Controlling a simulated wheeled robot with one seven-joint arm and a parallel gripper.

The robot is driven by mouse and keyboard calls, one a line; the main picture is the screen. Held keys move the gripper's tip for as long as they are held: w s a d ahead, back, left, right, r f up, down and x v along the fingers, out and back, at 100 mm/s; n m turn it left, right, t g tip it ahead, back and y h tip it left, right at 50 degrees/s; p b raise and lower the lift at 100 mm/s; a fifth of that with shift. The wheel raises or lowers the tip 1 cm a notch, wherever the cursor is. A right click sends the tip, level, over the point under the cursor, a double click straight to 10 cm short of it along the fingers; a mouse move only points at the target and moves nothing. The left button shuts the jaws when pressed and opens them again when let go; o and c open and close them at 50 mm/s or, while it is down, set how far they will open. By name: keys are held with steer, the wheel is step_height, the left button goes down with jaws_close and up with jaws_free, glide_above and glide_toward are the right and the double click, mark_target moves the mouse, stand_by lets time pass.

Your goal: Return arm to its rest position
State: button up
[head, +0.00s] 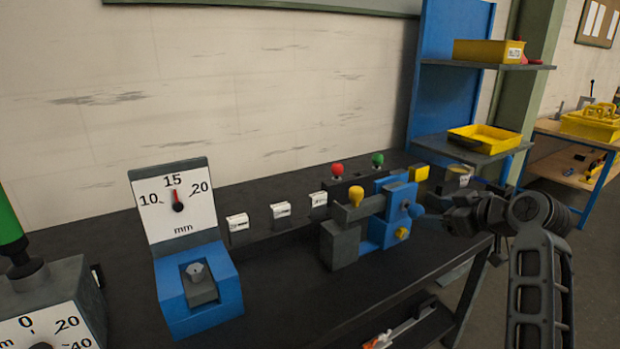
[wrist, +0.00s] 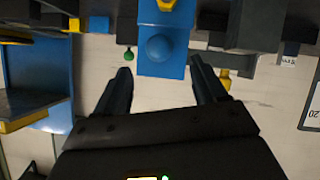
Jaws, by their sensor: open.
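My arm reaches in from the right in the head view, and my gripper (head: 440,217) is at the right end of the blue fixture (head: 396,192) on the dark bench (head: 290,312). In the wrist view my gripper (wrist: 163,78) is open, with nothing between its fingers. A round blue knob (wrist: 160,48) on the fixture lies just beyond and between the fingertips. The blue knob also shows in the head view (head: 415,210), right beside the gripper. Whether the fingers touch anything is too small to tell.
Yellow (head: 356,195), red (head: 337,169) and green (head: 377,158) knobs stand close to the fixture. A blue stand with a dial gauge (head: 174,207) is left of it. A shelf with yellow trays (head: 483,138) rises behind my arm. Open floor (head: 595,240) lies to the right.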

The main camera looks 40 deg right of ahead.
steer(key=s+a+f, duration=0.2)
steer(key=a+f, duration=0.3)
steer(key=a, duration=0.3)
steer(key=s+a+f+m, duration=0.1)
steer(key=s+a+f, duration=0.1)
steer(key=a+f, duration=0.35)
steer(key=s+a+f, duration=0.2)
steer(key=a+f, duration=0.1)
steer(key=a, duration=0.7)
steer(key=s+a+r+n+t+y, duration=0.1)
steer(key=s+a+r, duration=0.3)
steer(key=s+a, duration=0.4)
steer(key=s+a+r+n+t+y, duration=0.1)
steer(key=s+a+r+t+y, duration=0.1)
steer(key=s+a, duration=0.7)
step_height(320, 180, up, 2)
steer(key=shift+s+a+y, duration=0.2)
steer(key=shift+s+y, duration=0.2)
steer(key=shift+y, duration=0.3)
